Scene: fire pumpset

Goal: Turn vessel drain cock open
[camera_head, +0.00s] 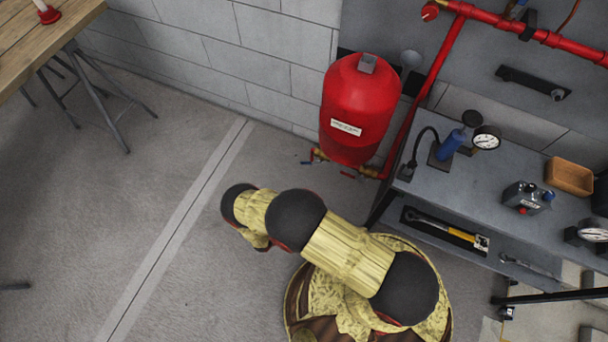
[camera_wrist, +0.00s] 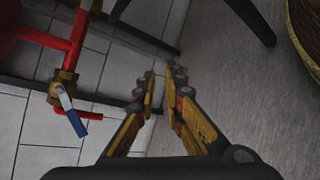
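The red vessel (camera_head: 355,112) stands by the wall in the head view. Low at its left is a small brass fitting (camera_head: 318,155) with a blue handle end (camera_head: 306,162). In the wrist view, a brass cock (camera_wrist: 65,82) sits on red piping at the left. Its blue lever (camera_wrist: 72,117) slants down to the right, in front of a short red pipe. My gripper (camera_wrist: 162,76) is open and empty, to the right of the cock and apart from the lever. In the head view my arm reaches left below the vessel; its fingertips cannot be made out.
A grey workbench (camera_head: 480,190) with gauges and tools stands right of the vessel. A red pipe (camera_head: 428,75) runs down beside the vessel. A wooden table (camera_head: 50,35) is at the upper left. The floor (camera_head: 190,150) left of the vessel is clear.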

